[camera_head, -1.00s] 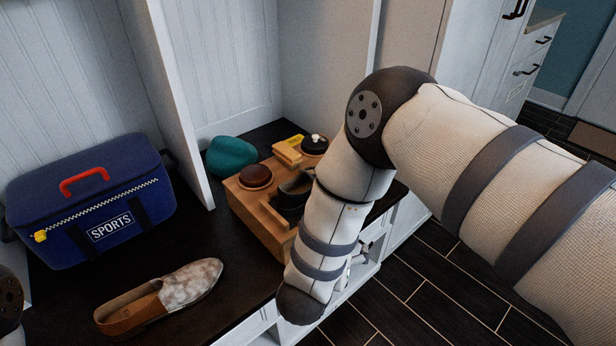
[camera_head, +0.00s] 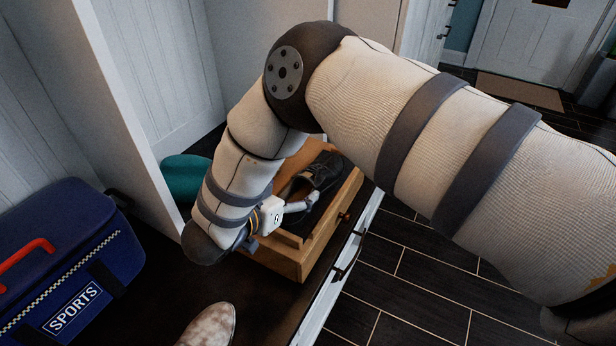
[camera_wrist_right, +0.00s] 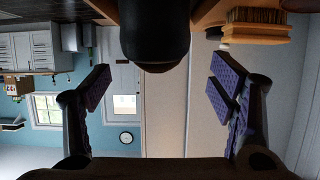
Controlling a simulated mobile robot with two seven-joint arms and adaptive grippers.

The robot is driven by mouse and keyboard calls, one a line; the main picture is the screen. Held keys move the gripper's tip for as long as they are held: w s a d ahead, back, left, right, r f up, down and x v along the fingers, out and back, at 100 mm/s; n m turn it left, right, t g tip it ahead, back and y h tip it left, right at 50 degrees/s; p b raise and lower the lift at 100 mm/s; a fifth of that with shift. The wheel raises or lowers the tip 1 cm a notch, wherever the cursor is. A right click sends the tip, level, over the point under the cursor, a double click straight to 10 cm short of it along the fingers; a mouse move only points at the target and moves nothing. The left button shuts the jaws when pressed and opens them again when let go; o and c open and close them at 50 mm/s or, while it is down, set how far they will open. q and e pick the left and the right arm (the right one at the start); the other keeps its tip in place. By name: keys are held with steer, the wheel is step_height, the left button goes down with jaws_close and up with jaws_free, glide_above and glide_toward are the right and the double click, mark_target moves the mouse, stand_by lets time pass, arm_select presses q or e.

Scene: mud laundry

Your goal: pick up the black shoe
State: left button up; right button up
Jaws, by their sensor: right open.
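The black shoe (camera_head: 326,170) sits in the open-topped wooden box (camera_head: 284,262) on the dark bench. My right gripper (camera_head: 305,200) is over the box at the near end of the shoe and partly covers it. In the right wrist view, a dark rounded end that appears to be the shoe (camera_wrist_right: 155,40) shows at the top centre. It lies ahead of and between the two spread purple-padded fingers of the right gripper (camera_wrist_right: 160,72), which hold nothing. Whether a finger touches the shoe cannot be told. My left gripper is not in view.
A blue sports bag (camera_head: 70,255) stands on the bench at left. A patterned slip-on shoe (camera_head: 210,328) lies at the bottom edge. A teal cap (camera_head: 184,176) is behind my forearm, beside the white divider (camera_head: 128,100). A brush (camera_wrist_right: 257,28) shows in the wrist view.

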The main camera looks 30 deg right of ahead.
mark_target(309, 172)
steer(key=x, duration=0.3)
steer(key=shift+s+d+f, duration=0.1)
steer(key=shift+f, duration=0.1)
steer(key=x, duration=0.5)
steer(key=shift+d+r, duration=0.1)
steer(key=shift+d, duration=0.25)
steer(key=shift+a+r, duration=0.1)
steer(key=c, duration=1.5)
steer(key=shift+w, duration=0.25)
